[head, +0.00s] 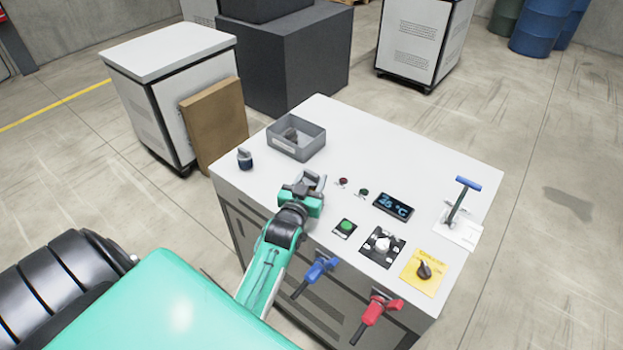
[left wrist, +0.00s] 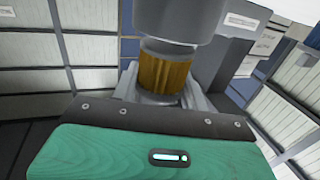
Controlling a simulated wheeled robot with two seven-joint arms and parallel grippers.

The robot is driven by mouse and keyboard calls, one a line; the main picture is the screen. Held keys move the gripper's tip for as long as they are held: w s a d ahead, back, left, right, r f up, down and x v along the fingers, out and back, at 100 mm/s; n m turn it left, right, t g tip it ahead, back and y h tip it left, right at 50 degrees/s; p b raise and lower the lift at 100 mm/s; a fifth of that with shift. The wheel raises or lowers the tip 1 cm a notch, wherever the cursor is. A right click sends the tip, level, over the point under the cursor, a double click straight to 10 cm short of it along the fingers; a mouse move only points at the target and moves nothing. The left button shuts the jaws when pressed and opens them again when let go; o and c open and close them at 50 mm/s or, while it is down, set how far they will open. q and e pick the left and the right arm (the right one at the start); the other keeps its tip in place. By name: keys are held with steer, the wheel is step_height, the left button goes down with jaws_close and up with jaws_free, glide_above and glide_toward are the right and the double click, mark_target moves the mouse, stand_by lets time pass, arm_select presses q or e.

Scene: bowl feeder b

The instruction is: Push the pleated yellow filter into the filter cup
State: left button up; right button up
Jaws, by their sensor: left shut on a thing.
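The pleated yellow filter (left wrist: 162,74) is in the left wrist view, with a pale band at its upper end. My left gripper (head: 310,186) is shut on it, with grey fingers on both sides in the left wrist view (left wrist: 161,84). A large grey cylinder (left wrist: 180,18), which looks like the filter cup, is directly above the filter in that view. The pale band meets its lower edge; I cannot tell whether the filter is inside it. In the head view my gripper is over the front left part of the white cabinet top and mostly hides the filter. My right gripper is not in view.
On the white cabinet top (head: 390,150) are a grey bin (head: 311,146) holding a dark part, a small dark blue and grey part (head: 245,159), a display (head: 394,206) and a blue T-handle lever (head: 464,187). Blue (head: 319,269) and red (head: 375,308) handles stick out in front.

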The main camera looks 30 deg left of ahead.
arm_select(q)
steer(key=shift+f, duration=1.85)
stand_by(6.2)
